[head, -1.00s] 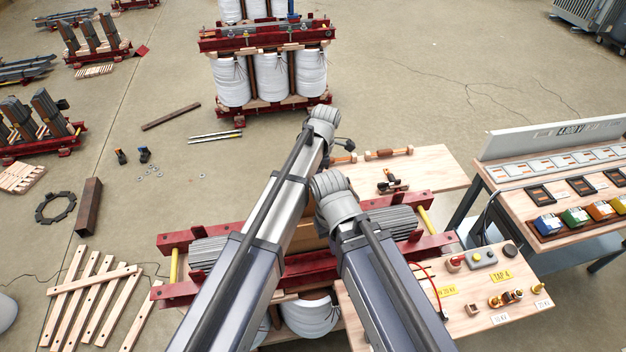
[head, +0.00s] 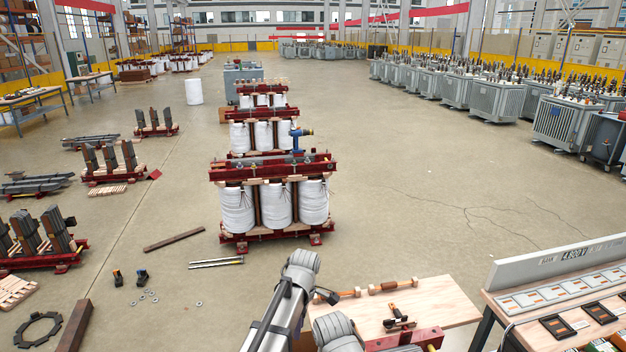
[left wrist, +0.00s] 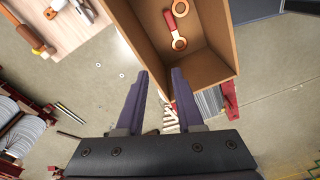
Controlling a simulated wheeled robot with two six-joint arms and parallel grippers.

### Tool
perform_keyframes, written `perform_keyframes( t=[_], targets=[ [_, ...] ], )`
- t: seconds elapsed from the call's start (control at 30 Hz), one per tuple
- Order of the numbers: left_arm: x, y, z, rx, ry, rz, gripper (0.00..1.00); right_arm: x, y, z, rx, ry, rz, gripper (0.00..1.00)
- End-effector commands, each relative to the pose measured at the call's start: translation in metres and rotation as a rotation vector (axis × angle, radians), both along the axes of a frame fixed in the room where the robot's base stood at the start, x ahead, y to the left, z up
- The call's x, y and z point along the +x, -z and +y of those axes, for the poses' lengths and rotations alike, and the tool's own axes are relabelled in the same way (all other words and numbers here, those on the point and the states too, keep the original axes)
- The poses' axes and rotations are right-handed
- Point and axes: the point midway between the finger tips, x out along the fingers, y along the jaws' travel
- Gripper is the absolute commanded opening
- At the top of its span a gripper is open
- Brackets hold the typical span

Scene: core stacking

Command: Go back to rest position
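My left gripper shows in the left wrist view (left wrist: 161,80) with its two dark fingers apart and nothing between them. Its fingertips point toward the edge of an open brown box (left wrist: 205,80), and I cannot tell how far above it they are. In the head view only a small dark part of my left gripper (head: 326,297) shows beside the grey wrist, near the wooden board.
A tool with a red handle and rings (left wrist: 174,32) lies in the box. A wooden board (head: 440,298) holds hammers (head: 390,286) and a plane (head: 398,322). A panel bench (head: 560,310) stands at right. A core with white coils (head: 275,205) stands ahead. Floor right of it is clear.

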Motion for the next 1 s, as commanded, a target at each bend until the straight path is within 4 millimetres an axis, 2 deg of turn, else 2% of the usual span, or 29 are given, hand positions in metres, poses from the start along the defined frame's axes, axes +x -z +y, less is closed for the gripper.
perform_keyframes(
  t=[0.03,0.2,0.43,0.9,1.0],
  targets=[
    [-0.018,0.000,0.018,-0.010,0.097,0.003,0.36,0.000,0.000,0.000,0.000,0.000,0.000,0.00],
    [-0.052,0.001,0.059,-0.035,0.470,0.010,0.36,0.000,0.000,0.000,0.000,0.000,0.000,0.00],
    [-0.091,0.001,0.098,-0.046,0.902,0.005,0.36,0.000,0.000,0.000,0.000,0.000,0.000,0.00],
    [-0.138,0.000,0.135,-0.030,1.384,-0.009,0.36,0.000,0.000,0.000,0.000,0.000,0.000,0.00],
    [-0.142,0.000,0.111,-0.033,1.437,0.020,0.36,0.000,0.000,0.000,0.000,0.000,0.000,0.00]
  ],
)
